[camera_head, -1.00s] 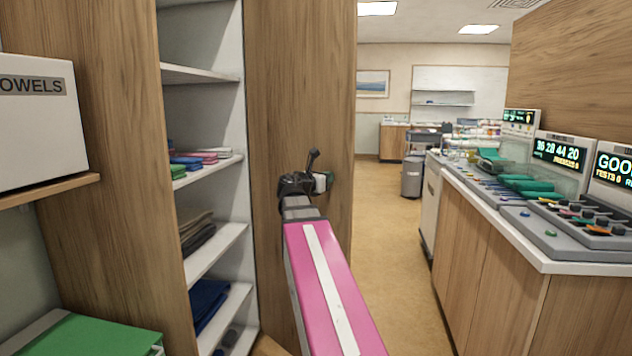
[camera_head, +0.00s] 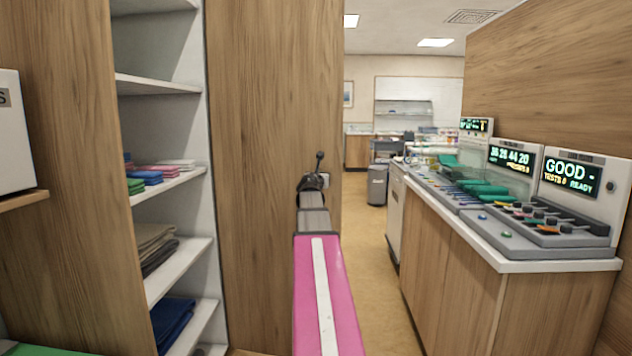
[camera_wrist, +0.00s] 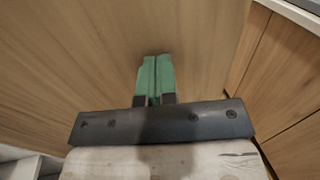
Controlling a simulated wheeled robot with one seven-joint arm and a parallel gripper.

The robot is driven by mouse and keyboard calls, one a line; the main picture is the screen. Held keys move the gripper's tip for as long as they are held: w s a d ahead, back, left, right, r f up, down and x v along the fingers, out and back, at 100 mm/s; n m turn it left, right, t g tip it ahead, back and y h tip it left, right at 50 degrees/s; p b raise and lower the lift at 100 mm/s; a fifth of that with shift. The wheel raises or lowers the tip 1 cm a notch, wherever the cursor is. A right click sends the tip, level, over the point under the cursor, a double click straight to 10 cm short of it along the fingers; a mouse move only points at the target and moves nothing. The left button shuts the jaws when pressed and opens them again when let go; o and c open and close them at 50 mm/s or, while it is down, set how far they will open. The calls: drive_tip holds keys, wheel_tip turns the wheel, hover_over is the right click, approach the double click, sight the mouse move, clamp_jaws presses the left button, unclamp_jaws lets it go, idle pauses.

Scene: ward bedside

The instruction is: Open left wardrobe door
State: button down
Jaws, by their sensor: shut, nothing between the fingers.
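The wardrobe stands at the left in the head view, its shelf compartment open to view. A tall wooden door panel (camera_head: 268,150) stands swung open at the compartment's right side. My gripper (camera_head: 318,181) is in front of this panel, near its right edge, at the end of my pink arm. In the wrist view, the green fingers (camera_wrist: 155,80) are shut together with nothing between them. They point at the door's wood surface (camera_wrist: 90,60); whether they touch it I cannot tell. I see no handle clearly.
Shelves (camera_head: 165,185) hold folded cloths. A white box (camera_head: 14,130) stands on a ledge at far left. A wooden counter (camera_head: 450,250) with lit displays stands at the right. Free floor (camera_head: 372,240) runs between door and counter, with a grey bin (camera_head: 377,185) farther back.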

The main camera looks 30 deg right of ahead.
drive_tip(key=shift+x, duration=1.5)
drive_tip(key=shift+a, duration=0.1)
drive_tip(key=s+d+v, duration=0.2)
drive_tip(key=v, duration=1.2)
drive_tip(key=a+f+m+g+y, duration=0.3)
drive_tip(key=a+f+m, duration=0.45)
drive_tip(key=f, duration=0.55)
drive_tip(key=a+f+m+g+y, duration=0.25)
drive_tip(key=a+f+m, duration=0.45)
drive_tip(key=f, duration=0.7)
drive_tip(key=s+a+f+m+g+y, duration=0.3)
drive_tip(key=s+a+f+m, duration=0.3)
drive_tip(key=a+f, duration=0.5)
drive_tip(key=s+a+f+m+g+y, duration=0.4)
drive_tip(key=s+a+f+m, duration=0.2)
drive_tip(key=s+a+f, duration=0.4)
drive_tip(key=a, duration=0.3)
drive_tip(key=shift+a+f, duration=0.15)
drive_tip(key=shift+f, duration=0.25)
